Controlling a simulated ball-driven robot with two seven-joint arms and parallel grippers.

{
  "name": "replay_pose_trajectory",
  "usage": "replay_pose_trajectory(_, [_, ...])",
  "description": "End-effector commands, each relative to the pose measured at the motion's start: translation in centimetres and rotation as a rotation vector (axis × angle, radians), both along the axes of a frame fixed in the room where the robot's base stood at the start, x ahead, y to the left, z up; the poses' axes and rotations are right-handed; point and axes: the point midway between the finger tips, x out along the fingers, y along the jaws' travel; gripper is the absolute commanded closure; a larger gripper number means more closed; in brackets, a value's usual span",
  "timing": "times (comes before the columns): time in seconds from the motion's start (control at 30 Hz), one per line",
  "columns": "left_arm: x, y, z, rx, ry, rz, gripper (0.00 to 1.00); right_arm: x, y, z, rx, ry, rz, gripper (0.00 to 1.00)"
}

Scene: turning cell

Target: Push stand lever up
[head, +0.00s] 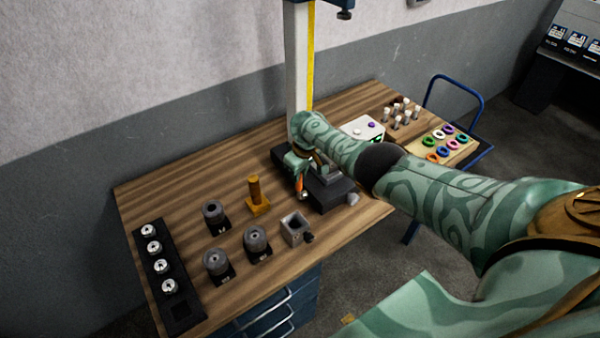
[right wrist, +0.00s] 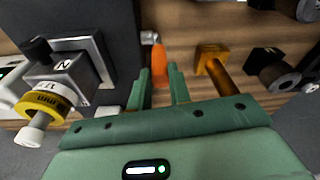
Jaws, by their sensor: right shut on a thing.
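The stand has a pale column with a yellow strip (head: 311,55) and a dark base (head: 334,196) on the wooden bench. Its orange lever (head: 299,188) hangs beside the base, below my right gripper (head: 299,171). In the right wrist view the orange lever (right wrist: 159,64) lies between the tips of my right gripper (right wrist: 161,75), which is shut on it. My left gripper is not in view.
A bronze post (head: 254,194), several dark cylinders (head: 257,239) and a black tray of silver parts (head: 181,306) stand left of the stand. A white control box (head: 364,130) and a tray of coloured rings (head: 447,149) lie right. The bench's far-left area is clear.

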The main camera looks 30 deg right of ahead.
Motion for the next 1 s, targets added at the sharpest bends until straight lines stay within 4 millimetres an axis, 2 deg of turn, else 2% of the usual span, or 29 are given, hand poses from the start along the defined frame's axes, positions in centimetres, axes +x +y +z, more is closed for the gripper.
replay_pose_trajectory(0.03, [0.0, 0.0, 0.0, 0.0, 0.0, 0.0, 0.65, 0.0, 0.1, 0.0, 0.0, -0.001, 0.001, 1.0])
replay_pose_trajectory(0.07, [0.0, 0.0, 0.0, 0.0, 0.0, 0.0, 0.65, 0.0, 0.1, 0.0, 0.0, -0.001, 0.001, 0.75])
replay_pose_trajectory(0.1, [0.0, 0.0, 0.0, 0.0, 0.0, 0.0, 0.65, 0.0, 0.1, 0.0, 0.0, -0.001, 0.001, 0.64])
replay_pose_trajectory(0.13, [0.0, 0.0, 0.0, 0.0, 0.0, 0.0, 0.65, 0.0, 0.1, 0.0, 0.0, -0.001, 0.001, 0.59])
replay_pose_trajectory(0.43, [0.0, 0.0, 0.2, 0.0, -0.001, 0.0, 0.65, 0.0, 0.0, 0.2, 0.0, -0.001, 0.001, 0.59])
replay_pose_trajectory(0.57, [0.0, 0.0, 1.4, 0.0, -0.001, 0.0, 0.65, -0.2, 0.0, 1.4, 0.0, -0.002, 0.001, 0.59])
replay_pose_trajectory(0.67, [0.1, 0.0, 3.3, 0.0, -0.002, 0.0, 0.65, -0.4, -0.1, 3.4, 0.0, -0.002, 0.001, 0.59])
replay_pose_trajectory(0.8, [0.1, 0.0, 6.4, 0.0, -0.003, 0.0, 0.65, -0.9, -0.3, 7.2, -0.001, -0.003, 0.003, 0.59])
replay_pose_trajectory(1.0, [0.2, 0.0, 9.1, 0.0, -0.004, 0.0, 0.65, -1.7, -0.5, 12.2, -0.001, -0.002, 0.003, 0.59])
